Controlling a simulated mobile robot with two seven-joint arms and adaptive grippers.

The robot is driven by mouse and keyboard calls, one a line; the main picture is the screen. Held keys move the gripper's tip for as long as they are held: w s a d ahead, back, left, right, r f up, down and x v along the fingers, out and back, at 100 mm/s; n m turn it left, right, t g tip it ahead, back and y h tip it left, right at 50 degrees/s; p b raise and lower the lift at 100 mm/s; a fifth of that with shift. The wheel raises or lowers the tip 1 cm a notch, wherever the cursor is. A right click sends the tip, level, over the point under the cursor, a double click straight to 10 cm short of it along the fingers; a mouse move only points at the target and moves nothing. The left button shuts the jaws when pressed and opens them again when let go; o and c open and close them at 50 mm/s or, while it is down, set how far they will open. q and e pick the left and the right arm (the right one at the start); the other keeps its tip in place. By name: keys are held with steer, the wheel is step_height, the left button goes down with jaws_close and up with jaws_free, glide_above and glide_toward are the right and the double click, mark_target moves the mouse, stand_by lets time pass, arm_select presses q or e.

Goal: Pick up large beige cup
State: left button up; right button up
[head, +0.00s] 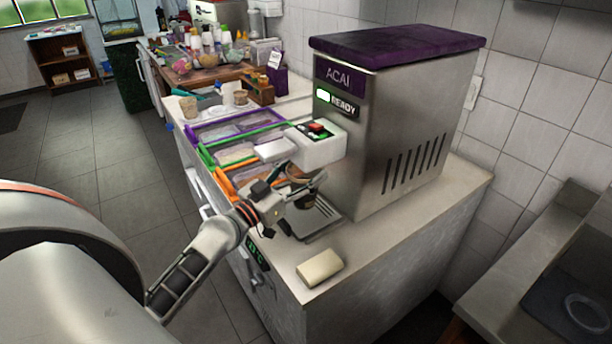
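A beige cup-like object (189,107) stands on the counter behind the topping bins, at the left. Another small beige cup-like object (240,97) stands to its right, near a wooden box. I cannot tell which is the large beige cup. My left gripper (302,186) is in front of the acai machine (380,130), below its white dispenser head and above the drip tray, well apart from both beige objects. A small brown, rounded thing (300,172) shows at its fingers. I cannot tell whether it is gripped. My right gripper is not in view.
Topping bins (215,130) with purple, green and orange edges line the counter left of the machine. A pale block (320,267) lies at the counter's near corner. A wooden box (257,91) and a crowded board with bottles stand farther back. The floor at left is clear.

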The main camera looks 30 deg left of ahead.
arm_select(q)
steer(key=r+b+v, duration=0.2)
steer(key=b+v, duration=0.8)
steer(key=v, duration=0.7)
steer(key=shift+s, duration=0.35)
